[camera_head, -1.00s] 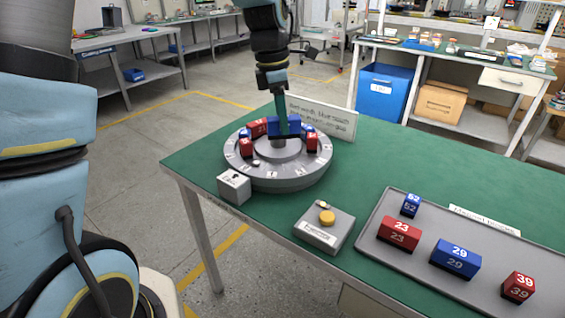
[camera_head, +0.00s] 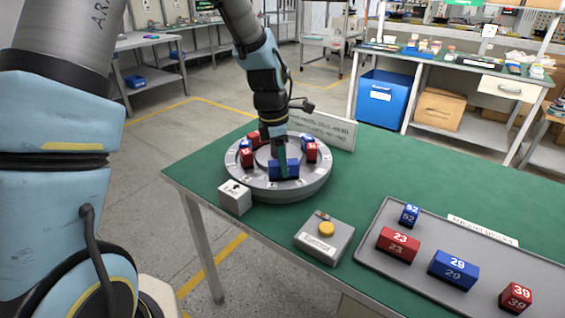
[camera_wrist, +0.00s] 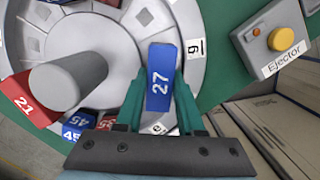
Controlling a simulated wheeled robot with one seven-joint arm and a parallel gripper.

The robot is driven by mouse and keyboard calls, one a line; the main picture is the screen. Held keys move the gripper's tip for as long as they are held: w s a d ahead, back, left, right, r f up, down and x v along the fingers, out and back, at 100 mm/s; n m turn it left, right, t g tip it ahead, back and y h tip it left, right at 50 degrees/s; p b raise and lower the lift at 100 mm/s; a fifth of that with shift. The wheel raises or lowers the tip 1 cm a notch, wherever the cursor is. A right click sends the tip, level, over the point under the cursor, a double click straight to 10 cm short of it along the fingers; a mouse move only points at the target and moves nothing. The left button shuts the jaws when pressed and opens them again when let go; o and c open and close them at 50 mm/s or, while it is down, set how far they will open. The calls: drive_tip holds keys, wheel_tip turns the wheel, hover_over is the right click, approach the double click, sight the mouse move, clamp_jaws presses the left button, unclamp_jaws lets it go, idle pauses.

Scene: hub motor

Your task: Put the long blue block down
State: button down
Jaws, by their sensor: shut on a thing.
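The long blue block (camera_wrist: 160,85), marked 27, is between the green fingers of my gripper (camera_wrist: 160,92) in the wrist view. The gripper is shut on it. In the head view the block (camera_head: 284,170) is at the near side of the round grey hub (camera_head: 300,190), below my gripper (camera_head: 280,168). It lies over the hub's outer ring, beside the label marked 9 in the wrist view. I cannot tell whether its underside touches the ring.
Red and blue blocks stand around the hub, including a red block marked 21 (camera_wrist: 28,98). A central post (camera_wrist: 80,82) rises near my gripper. A grey tray (camera_head: 400,275) holds several blocks at right.

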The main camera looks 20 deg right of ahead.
sight(276, 162)
drive_tip(key=c, duration=0.5)
unclamp_jaws()
drive_tip(key=shift+f, duration=0.15)
wheel_tip(276, 162, up, 12)
drive_tip(key=a+b, duration=0.1)
drive_tip(key=a, duration=0.1)
drive_tip(key=w+a+f+m+t, duration=0.1)
drive_tip(key=a+m, duration=0.3)
drive_tip(key=a, duration=0.4)
drive_tip(key=w+a+f+m, duration=0.2)
drive_tip(key=a+m, duration=0.1)
drive_tip(key=a, duration=0.6)
drive_tip(key=shift+s+a+f+m+t+y, duration=0.2)
drive_tip(key=shift+s+a+f+m, duration=0.5)
drive_tip(key=shift+a+m, duration=1.25)
drive_tip(key=shift+s+a+f+m+t+y, duration=0.25)
drive_tip(key=shift+s+a+m, duration=0.85)
drive_tip(key=shift+a, duration=1.7)
drive_tip(key=shift+s+a+f+m+t+y, duration=0.1)
drive_tip(key=shift+s+a+f+m+y, duration=0.35)
drive_tip(key=shift+s+a+m, duration=1.35)
drive_tip(key=shift+w+a+f+n, duration=0.15)
drive_tip(key=shift+w+a+n, duration=0.3)
drive_tip(key=shift+w, duration=0.45)
